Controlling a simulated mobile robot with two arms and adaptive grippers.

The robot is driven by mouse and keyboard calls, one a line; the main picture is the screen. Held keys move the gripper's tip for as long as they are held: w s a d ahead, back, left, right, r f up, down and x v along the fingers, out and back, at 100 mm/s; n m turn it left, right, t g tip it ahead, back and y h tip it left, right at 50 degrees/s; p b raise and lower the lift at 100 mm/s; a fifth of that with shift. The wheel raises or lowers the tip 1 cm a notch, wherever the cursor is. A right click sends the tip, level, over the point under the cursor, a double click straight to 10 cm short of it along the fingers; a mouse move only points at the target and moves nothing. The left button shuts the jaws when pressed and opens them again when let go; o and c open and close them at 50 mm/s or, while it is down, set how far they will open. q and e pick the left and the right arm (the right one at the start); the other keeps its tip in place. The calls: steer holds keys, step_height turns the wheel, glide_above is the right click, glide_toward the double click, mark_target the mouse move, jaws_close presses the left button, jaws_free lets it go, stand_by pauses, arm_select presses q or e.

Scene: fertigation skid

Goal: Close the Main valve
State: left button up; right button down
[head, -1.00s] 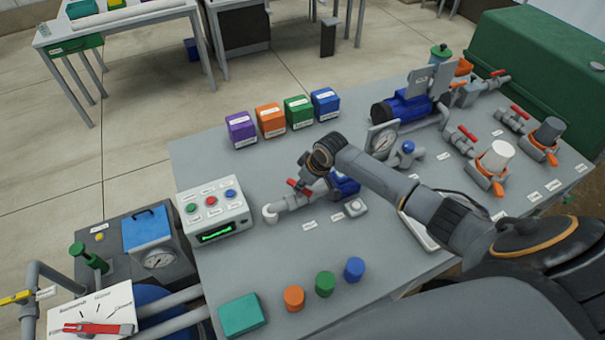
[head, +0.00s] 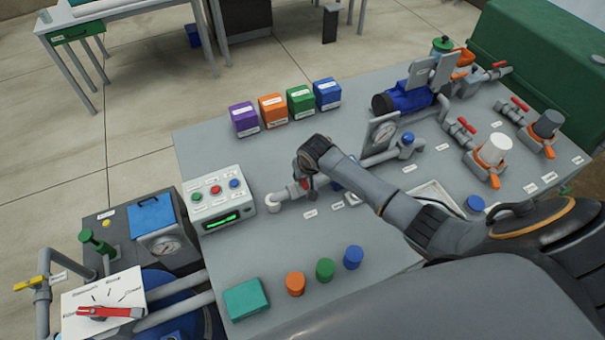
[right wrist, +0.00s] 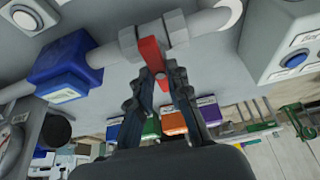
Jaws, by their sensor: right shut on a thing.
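A valve with a red lever handle (right wrist: 151,55) sits on a light grey pipe (right wrist: 210,22) in the right wrist view, next to a blue block (right wrist: 65,72). My right gripper (right wrist: 167,74) is shut on the outer end of this red handle. In the head view the valve's red handle (head: 305,184) shows only in part beside my right arm, which hides the gripper. The small labels by this pipe are too small to read, so I cannot tell from them whether it is the Main valve. My left gripper is not in view.
A control box (head: 217,199) with coloured buttons stands just left of the valve. Purple, orange, green and blue boxes (head: 300,102) line the table's far edge. Several coloured caps (head: 325,270) stand at the front. Other red-handled valves (head: 460,130) are at the right.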

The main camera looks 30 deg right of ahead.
steer(key=c, duration=1.3)
jaws_free()
steer(key=v, duration=1.2)
